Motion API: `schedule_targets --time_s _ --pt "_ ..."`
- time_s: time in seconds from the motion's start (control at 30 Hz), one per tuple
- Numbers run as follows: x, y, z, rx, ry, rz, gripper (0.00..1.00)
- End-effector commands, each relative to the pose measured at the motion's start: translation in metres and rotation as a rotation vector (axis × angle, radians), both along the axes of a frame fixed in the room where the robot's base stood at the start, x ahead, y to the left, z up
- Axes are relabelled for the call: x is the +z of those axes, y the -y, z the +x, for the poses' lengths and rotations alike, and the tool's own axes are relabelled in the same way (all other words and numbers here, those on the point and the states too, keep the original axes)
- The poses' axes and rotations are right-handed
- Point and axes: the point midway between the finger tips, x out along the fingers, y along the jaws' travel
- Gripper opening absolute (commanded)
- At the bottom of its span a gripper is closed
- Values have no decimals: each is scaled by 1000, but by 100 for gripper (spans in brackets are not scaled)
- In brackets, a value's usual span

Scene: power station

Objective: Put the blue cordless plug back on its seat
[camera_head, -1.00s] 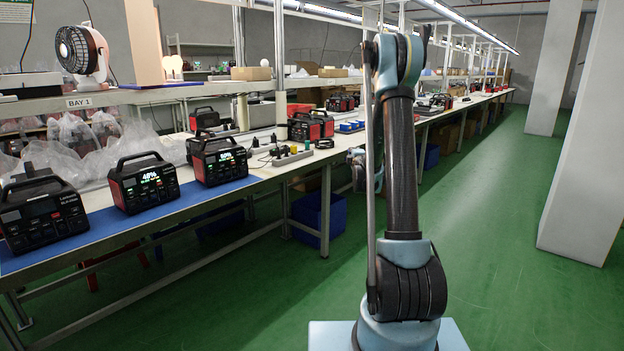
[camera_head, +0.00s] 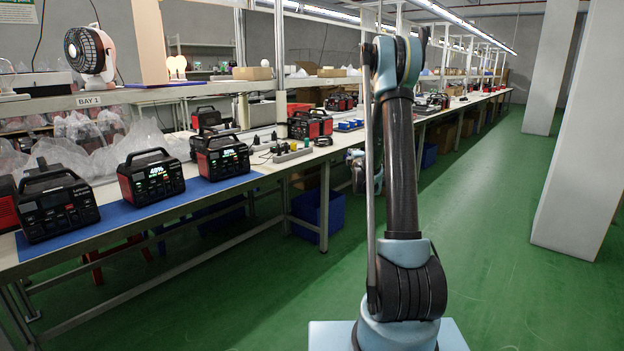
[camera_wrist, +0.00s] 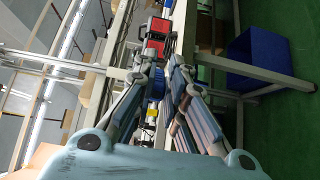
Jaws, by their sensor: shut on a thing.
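My gripper (camera_wrist: 164,75) shows in the wrist view with its two fingers either side of a small blue thing (camera_wrist: 155,86), which I take to be the blue cordless plug; it is shut on it. In the head view my gripper (camera_head: 356,160) is small and partly hidden behind my arm, beside the bench edge, and the plug cannot be made out there. A grey power strip (camera_head: 293,153) with several plugs lies on the bench to its left. I cannot tell which spot is the plug's seat.
The long bench (camera_head: 264,180) carries several black and red power stations (camera_head: 150,177). Blue trays (camera_head: 348,126) lie farther along it. A blue crate (camera_head: 317,211) stands on the floor below. Green floor (camera_head: 490,230) is clear to the right, up to white pillars (camera_head: 585,150).

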Motion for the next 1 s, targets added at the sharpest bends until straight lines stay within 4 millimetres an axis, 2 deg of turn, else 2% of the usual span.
schedule_targets --time_s 0.2,0.4,0.57,1.0 --pt "-29 -1 0 2 0 1 0" --pt "-42 -2 -1 2 0 1 0" --pt "-37 -2 -1 2 0 1 0" --pt "-8 -1 -1 2 0 0 0"
